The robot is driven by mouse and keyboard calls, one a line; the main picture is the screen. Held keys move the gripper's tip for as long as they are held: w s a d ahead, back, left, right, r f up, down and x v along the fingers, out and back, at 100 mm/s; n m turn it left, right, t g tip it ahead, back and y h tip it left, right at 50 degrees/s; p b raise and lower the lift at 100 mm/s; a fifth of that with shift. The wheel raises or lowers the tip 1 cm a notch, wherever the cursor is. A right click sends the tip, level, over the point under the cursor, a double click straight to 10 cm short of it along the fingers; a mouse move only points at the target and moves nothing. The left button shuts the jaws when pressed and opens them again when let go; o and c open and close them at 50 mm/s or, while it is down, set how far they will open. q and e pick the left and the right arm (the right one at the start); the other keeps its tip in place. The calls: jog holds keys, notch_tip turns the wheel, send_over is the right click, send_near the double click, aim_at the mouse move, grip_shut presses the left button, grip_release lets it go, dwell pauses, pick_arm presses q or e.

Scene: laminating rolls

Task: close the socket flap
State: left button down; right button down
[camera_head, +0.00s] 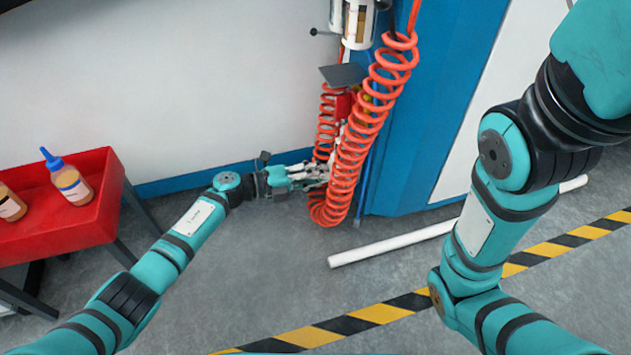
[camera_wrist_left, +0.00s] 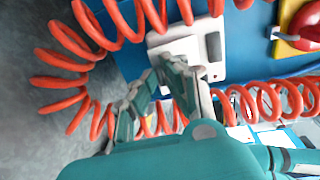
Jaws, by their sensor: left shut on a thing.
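The white socket (camera_wrist_left: 185,42) with its pale flap shows on the blue wall in the left wrist view. A dark grey patch is on its right side. My left gripper (camera_wrist_left: 168,68) reaches the lower part of the socket, its fingertips close together and shut at the flap. The fingers partly cover the flap, so its exact angle is hard to tell. In the head view my left gripper (camera_head: 312,174) is at the blue cabinet, among red coils, and the socket is mostly hidden there. My right arm stands at the right, its gripper out of view.
Red coiled hoses (camera_head: 372,95) hang around my left gripper. A red button on a yellow base (camera_wrist_left: 303,28) is right of the socket. A white pipe (camera_head: 400,240) lies on the floor. A red tray table (camera_head: 85,225) with bottles stands at left.

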pick_arm(q)
jog(key=shift+w+d+f+t+h, duration=0.1)
jog(key=shift+d+f+t+h, duration=0.25)
jog(key=shift+h, duration=0.45)
jog(key=shift+w+d+f+t+h, duration=0.15)
jog(key=shift+d+f+h, duration=0.25)
jog(key=shift+h, duration=0.4)
jog(key=shift+d, duration=0.1)
jog(key=c, duration=1.4)
grip_release()
jog(key=shift+c, duration=0.2)
jog(key=shift+r, duration=0.1)
jog(key=v, duration=1.2)
jog(key=shift+f, duration=0.25)
